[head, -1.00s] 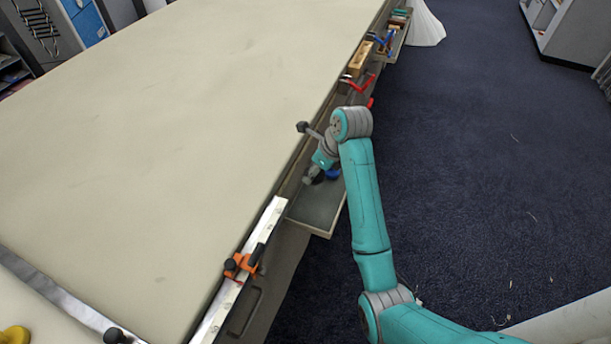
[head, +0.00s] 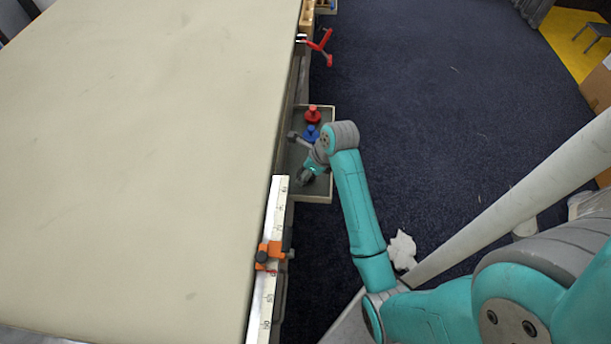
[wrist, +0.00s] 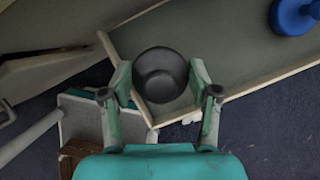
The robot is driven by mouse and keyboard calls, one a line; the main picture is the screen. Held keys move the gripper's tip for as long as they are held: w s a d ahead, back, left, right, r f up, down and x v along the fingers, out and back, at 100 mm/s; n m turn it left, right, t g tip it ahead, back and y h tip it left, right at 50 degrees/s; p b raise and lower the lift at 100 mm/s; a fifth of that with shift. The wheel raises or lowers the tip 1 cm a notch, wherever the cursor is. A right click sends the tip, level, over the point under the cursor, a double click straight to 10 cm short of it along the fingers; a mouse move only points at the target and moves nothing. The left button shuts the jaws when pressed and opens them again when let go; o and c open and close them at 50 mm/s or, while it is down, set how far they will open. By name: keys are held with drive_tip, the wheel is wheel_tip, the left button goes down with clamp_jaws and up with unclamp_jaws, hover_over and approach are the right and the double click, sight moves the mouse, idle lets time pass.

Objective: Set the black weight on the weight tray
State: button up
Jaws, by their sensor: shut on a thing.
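The black weight (wrist: 160,75) is a dark round piece held between the two fingers of my gripper (wrist: 160,88) in the wrist view. In the head view my gripper (head: 308,173) is over the near part of the weight tray (head: 315,199), and its own wrist partly hides what it holds. The tray is a shallow grey box with a pale rim, which also shows in the wrist view (wrist: 225,52). The weight overlaps the tray's corner end in the wrist view. I cannot tell whether it touches the tray floor.
A blue weight (head: 311,132) and a red weight (head: 312,115) stand farther up the tray. The cloth table (head: 130,150) lies left of it. A white ruled rail (head: 270,220) with an orange clamp (head: 269,256) runs along the table edge. Dark carpet is open on the right.

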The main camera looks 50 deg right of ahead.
drive_tip(key=shift+f, duration=1.95)
drive_tip(key=shift+f, duration=0.1)
drive_tip(key=o, duration=1.3)
drive_tip(key=v, duration=1.2)
drive_tip(key=shift+s, duration=0.1)
